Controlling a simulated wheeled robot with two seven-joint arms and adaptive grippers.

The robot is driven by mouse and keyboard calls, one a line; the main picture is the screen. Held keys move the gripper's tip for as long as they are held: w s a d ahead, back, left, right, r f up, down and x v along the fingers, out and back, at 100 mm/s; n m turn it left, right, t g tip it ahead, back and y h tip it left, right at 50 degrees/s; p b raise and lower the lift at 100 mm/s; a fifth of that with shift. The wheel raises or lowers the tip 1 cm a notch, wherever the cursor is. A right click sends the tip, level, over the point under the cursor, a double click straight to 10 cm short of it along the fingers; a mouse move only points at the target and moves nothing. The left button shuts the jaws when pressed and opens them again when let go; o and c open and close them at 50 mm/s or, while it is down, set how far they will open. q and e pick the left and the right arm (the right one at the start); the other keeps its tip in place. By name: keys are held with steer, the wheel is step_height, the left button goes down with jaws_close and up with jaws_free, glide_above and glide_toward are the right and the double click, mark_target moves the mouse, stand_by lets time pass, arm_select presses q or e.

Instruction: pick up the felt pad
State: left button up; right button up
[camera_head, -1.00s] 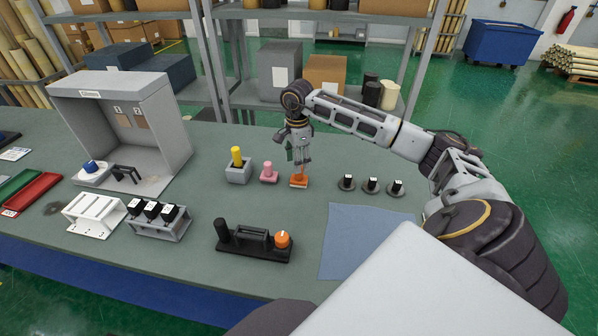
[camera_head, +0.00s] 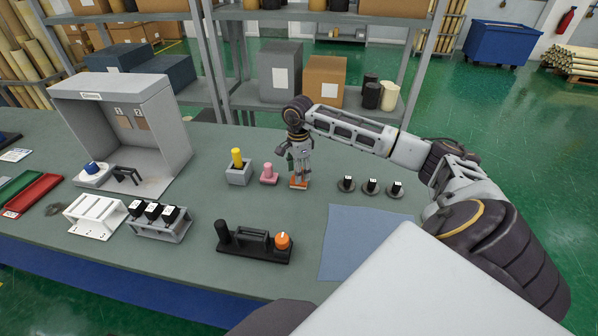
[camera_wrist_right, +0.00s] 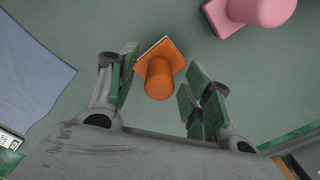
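An orange piece (camera_head: 299,184) with a square base and a round upright handle stands on the table; it fits the felt pad best. In the right wrist view, the orange pad (camera_wrist_right: 160,78) shows a thin pale layer along the edge of its base. My right gripper (camera_head: 298,168) is low over it, pointing down. In the wrist view the right gripper (camera_wrist_right: 158,84) is open, with a green-padded finger on each side of the handle and gaps between. In the head view the fingers hide most of the handle. My left gripper is not in view.
A pink piece (camera_head: 269,174) and a grey holder with a yellow cylinder (camera_head: 237,158) stand close on the left. Several black-topped discs (camera_head: 371,186) stand on the right. A blue cloth (camera_head: 362,243) and a black tray with an orange knob (camera_head: 254,247) lie nearer.

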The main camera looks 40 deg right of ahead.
steer(key=c, duration=1)
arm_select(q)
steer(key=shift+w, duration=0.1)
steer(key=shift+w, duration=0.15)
arm_select(e)
steer(key=shift+r, duration=0.1)
steer(key=shift+r, duration=0.85)
step_height(320, 180, up, 6)
steer(key=shift+r+b, duration=0.2)
steer(key=shift+b, duration=0.15)
steer(key=shift+r, duration=0.9)
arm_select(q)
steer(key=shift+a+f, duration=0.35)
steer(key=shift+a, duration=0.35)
